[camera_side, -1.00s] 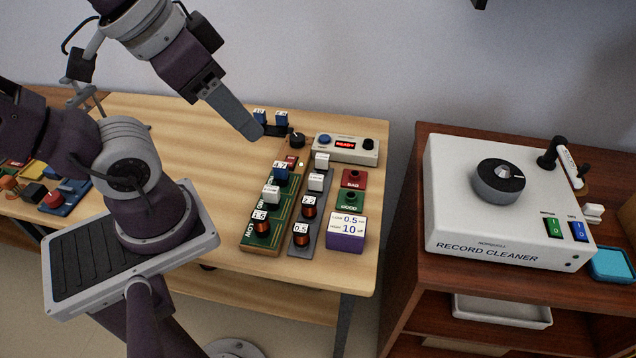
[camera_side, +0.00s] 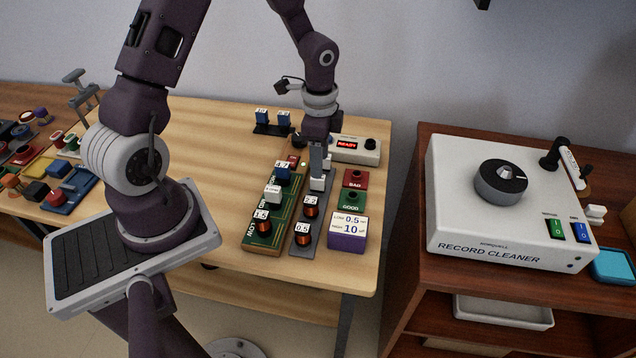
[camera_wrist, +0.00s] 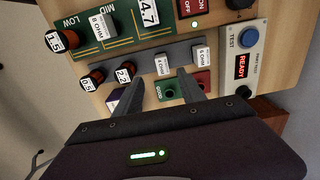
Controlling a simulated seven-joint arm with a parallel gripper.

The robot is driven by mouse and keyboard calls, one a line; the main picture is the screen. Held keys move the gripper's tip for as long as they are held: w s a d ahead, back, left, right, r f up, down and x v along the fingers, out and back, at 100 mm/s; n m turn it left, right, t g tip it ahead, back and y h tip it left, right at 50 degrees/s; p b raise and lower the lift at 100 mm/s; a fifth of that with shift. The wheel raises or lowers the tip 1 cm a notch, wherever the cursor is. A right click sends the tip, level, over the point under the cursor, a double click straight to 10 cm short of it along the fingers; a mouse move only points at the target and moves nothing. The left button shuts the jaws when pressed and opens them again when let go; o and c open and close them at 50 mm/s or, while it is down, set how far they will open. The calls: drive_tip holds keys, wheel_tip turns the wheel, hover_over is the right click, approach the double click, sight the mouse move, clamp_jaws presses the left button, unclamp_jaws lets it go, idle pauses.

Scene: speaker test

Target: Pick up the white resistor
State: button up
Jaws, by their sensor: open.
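Two white resistors stand on the grey strip (camera_side: 301,246). The one beside the 2.2 coil (camera_side: 317,184) shows in the wrist view (camera_wrist: 162,65) between and just beyond my fingertips. The other (camera_wrist: 200,55) stands to its right in the wrist view, outside my fingers, and is partly hidden by them in the side view. A third white resistor (camera_side: 272,194), marked 8 OHM, sits on the green board (camera_side: 262,240). My gripper (camera_wrist: 161,77) is open and empty, pointing down over the strip; it also shows in the side view (camera_side: 316,168).
Copper coils 2.2 (camera_side: 311,209) and 0.5 (camera_side: 303,237) share the strip. Close by stand red (camera_side: 355,179) and green (camera_side: 351,201) bins, a purple label block (camera_side: 346,240) and the tester (camera_side: 357,149). The table's left middle is clear.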

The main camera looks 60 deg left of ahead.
sight(318, 185)
drive_tip(key=f, duration=0.7)
drive_tip(key=shift+w+a+f, duration=0.1)
drive_tip(key=shift+a, duration=0.3)
clamp_jaws()
